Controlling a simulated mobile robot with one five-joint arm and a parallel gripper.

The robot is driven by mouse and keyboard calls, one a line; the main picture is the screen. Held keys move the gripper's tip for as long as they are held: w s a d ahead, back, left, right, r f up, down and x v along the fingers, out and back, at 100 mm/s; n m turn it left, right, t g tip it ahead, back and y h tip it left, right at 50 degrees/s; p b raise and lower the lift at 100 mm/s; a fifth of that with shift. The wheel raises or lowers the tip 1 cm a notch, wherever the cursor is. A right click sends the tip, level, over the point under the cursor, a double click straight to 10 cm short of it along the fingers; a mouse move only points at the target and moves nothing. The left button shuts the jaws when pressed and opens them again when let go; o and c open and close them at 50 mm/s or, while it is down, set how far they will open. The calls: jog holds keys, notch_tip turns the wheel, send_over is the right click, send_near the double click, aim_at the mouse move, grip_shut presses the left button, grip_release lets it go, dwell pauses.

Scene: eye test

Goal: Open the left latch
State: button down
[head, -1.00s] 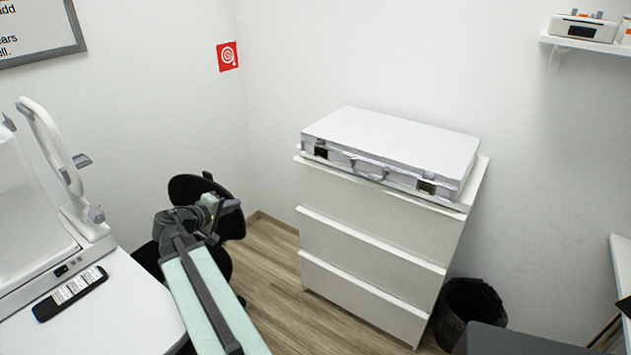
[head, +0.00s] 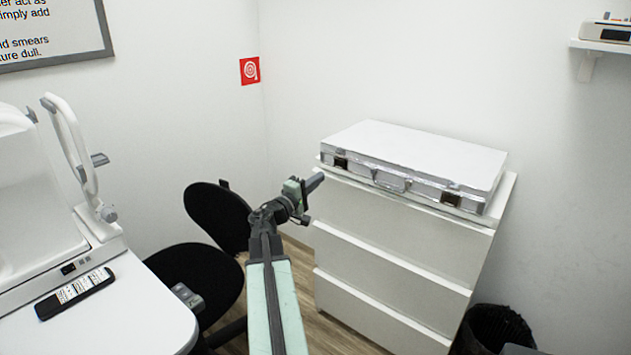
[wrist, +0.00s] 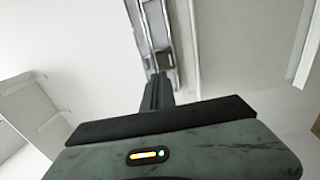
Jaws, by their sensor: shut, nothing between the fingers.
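A silver-edged case (head: 425,152) with a white top lies flat and closed on a white drawer unit. Its left latch (head: 340,162) is a dark patch near the left end of the front side. The right latch (head: 451,198) and the handle (head: 390,181) are on the same side. My gripper (head: 318,179) is shut and empty. In the head view it appears just below and left of the left latch; the gap is hard to judge. In the wrist view the gripper's dark fingers (wrist: 157,90) point at the case's metal edge (wrist: 152,30). The latch is not clear there.
The white drawer unit (head: 390,245) stands against the wall. A black chair (head: 215,215) is left of my arm. A white desk (head: 150,310) with a device and a remote (head: 75,293) is at left. A black bin (head: 492,328) stands at lower right.

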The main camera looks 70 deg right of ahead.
aim_at(339, 161)
jog(key=p+x, duration=0.1)
jog(key=x, duration=0.8)
jog(key=shift+d, duration=0.1)
